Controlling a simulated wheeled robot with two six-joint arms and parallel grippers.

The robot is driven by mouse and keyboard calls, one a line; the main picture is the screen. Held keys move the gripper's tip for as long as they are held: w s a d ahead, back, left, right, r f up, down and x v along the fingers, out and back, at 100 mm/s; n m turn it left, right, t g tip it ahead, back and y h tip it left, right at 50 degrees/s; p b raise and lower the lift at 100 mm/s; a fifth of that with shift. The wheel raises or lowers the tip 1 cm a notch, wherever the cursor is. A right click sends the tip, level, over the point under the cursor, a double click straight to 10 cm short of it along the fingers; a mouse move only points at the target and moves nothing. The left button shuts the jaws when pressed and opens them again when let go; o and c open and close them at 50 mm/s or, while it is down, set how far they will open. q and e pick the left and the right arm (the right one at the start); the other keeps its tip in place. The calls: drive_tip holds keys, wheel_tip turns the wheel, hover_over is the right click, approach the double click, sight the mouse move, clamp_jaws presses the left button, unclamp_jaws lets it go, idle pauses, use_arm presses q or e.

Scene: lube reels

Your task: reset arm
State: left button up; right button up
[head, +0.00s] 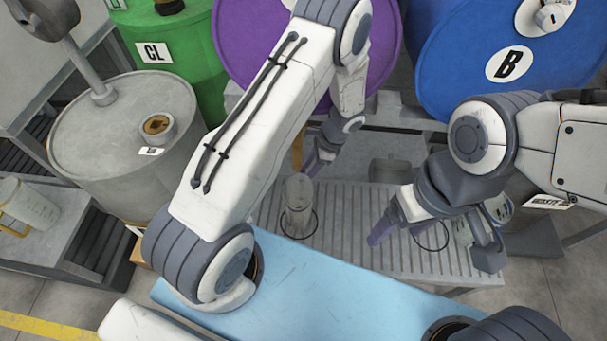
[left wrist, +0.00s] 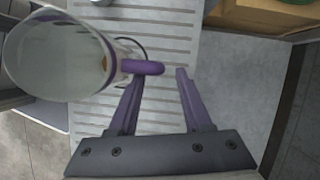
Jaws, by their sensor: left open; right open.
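My left gripper (head: 316,160) is at the far side of the slatted bench, below the purple drum. In the left wrist view its two purple fingers (left wrist: 158,85) are open, with the tip of a jug's purple handle (left wrist: 143,67) at the left fingertip; I cannot tell whether they touch. The clear jug (left wrist: 55,60) with a purple band fills the left of that view. In the head view a clear jug (head: 298,204) stands upright within a dark ring on the bench, just nearer than the left gripper. My right gripper (head: 434,243) is open, its fingers spread above the bench's right side.
The slatted bench (head: 345,225) has another dark ring near the right gripper, with a jug (head: 501,209) behind that hand. Purple (head: 245,35), blue (head: 450,60), green (head: 190,55) and grey (head: 85,130) drums surround it. A yellow-handled jug (head: 28,204) stands at left.

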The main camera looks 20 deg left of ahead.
use_arm(q)
drive_tip(key=shift+v, duration=0.85)
use_arm(e)
drive_tip(key=shift+r, duration=0.1)
use_arm(q)
drive_tip(key=s+d+r+n, duration=0.1)
drive_tip(key=s+d+r, duration=0.25)
drive_tip(key=r, duration=0.25)
drive_tip(key=s+d+r+h+p, duration=0.1)
drive_tip(key=s+d+r, duration=0.1)
drive_tip(key=d+r, duration=0.25)
drive_tip(key=s+d+r+n, duration=0.1)
drive_tip(key=s+d+r, duration=0.15)
drive_tip(key=r, duration=0.35)
drive_tip(key=s+d+r+n+t+h, duration=0.1)
drive_tip(key=s+r+n+h, duration=0.1)
drive_tip(key=s+r, duration=0.45)
drive_tip(key=s+d+r+n+t+h, duration=0.15)
drive_tip(key=s+r, duration=0.25)
drive_tip(key=s, duration=0.5)
wheel_tip(320, 180, up, 14)
drive_tip(key=p, duration=1.3)
drive_tip(key=shift+f, duration=0.25)
use_arm(e)
wheel_tip(320, 180, up, 14)
